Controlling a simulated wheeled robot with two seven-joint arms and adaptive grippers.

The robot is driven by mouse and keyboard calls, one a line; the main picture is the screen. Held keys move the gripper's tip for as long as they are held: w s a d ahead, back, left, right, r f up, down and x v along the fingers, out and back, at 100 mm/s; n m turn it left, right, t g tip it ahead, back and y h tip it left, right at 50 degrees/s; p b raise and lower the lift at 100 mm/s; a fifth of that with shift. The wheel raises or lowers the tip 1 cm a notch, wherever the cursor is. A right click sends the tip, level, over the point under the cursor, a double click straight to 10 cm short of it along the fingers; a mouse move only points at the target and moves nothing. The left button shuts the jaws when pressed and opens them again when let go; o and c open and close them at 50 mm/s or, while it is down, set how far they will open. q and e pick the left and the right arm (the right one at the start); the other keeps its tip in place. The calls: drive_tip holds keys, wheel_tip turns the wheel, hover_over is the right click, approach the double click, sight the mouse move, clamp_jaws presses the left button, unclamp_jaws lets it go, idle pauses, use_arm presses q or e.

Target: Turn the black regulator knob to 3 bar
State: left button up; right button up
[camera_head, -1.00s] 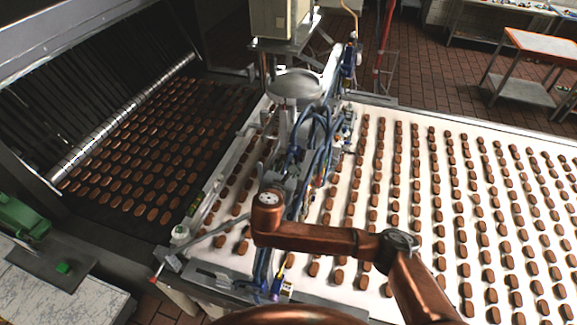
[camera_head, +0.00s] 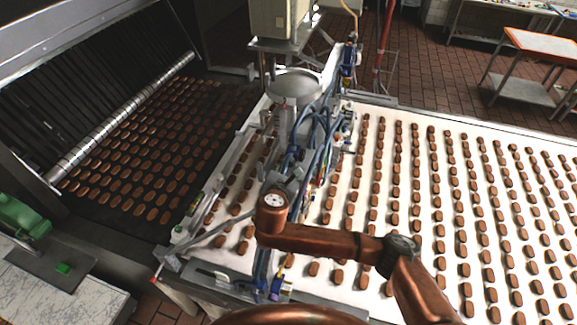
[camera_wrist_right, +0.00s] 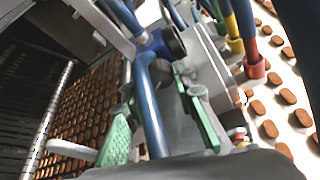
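My right gripper (camera_head: 291,168) is at the hose-covered machine head in the head view, partly hidden by my copper wrist. In the right wrist view its two green-padded fingers (camera_wrist_right: 160,118) are spread apart. A blue hose runs between them and the camera's line of sight; I cannot tell whether they touch it. A dark round knob-like part with a blue body (camera_wrist_right: 172,42), likely the black regulator knob, lies beyond the fingertips, apart from them. Its scale and pressure reading cannot be made out. I cannot pick out the knob in the head view. My left gripper is not in view.
Blue hoses (camera_head: 322,135) crowd the machine head. Red and yellow fittings (camera_wrist_right: 254,66) stand right of the fingers in the wrist view. A white belt (camera_head: 350,235) with rows of brown biscuits lies right, a dark belt left. A round metal dish (camera_head: 295,84) stands behind.

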drive_tip(key=o, duration=0.4)
drive_tip(key=v, duration=1.1)
drive_tip(key=shift+a+f, duration=0.1)
drive_tip(key=shift+a, duration=0.1)
drive_tip(key=shift+s+d+r, duration=0.15)
drive_tip(key=shift+s+r, duration=0.2)
drive_tip(key=shift+s, duration=0.15)
